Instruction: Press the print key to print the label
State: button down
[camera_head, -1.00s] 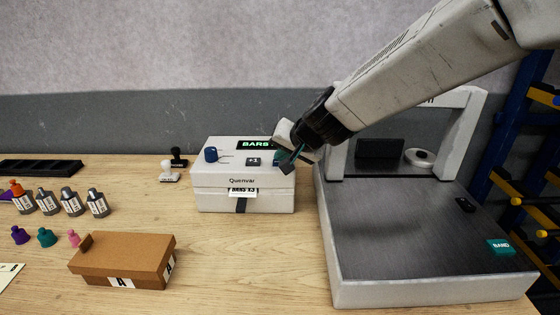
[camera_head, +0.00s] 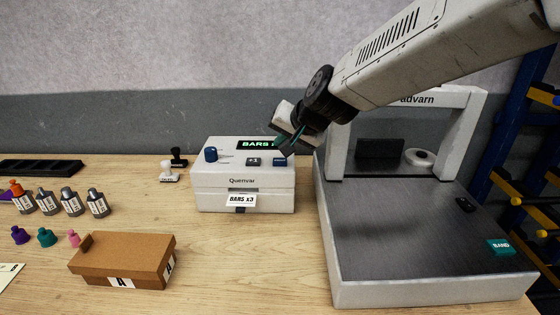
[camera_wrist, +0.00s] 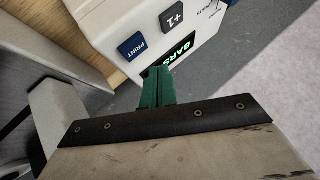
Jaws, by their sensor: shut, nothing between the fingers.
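The white label printer (camera_head: 220,200) stands on the bench left of the large grey machine. Its blue print key (camera_head: 282,162) is on the top right, beside the dark +1 key (camera_head: 253,162). The print key also shows in the wrist view (camera_wrist: 132,46), marked PRINT. The green display reads BARS (camera_head: 256,144). A label reading "BARS x3" (camera_head: 241,199) hangs from the front slot. My gripper (camera_head: 286,150) is shut and empty, just above and behind the print key. In the wrist view its green fingertips (camera_wrist: 157,74) are apart from the key.
The large grey machine with an arch (camera_head: 430,240) stands close on the right. The bench in front of the printer is clear.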

jog(key=shift+r, duration=1.45)
jog(key=s+d+f+n+g+h, duration=0.1)
jog(key=s+d+g, duration=0.1)
jog(key=s+d, duration=0.3)
jog(key=s+d+f+n+g+h, duration=0.1)
jog(key=s+d+f+g, duration=0.1)
jog(key=s+d, duration=0.4)
jog(key=s+d+f+n+g+h, duration=0.1)
jog(key=s+d, duration=0.4)
jog(key=s, duration=0.8)
jog(key=shift+d+f+n+g+h, duration=0.25)
jog(key=shift+f+n+g+h, duration=0.1)
jog(key=shift+g, duration=0.45)
jog(key=s+d+r+m+h, duration=0.1)
jog(key=s+d, duration=0.7)
jog(key=s, duration=0.2)
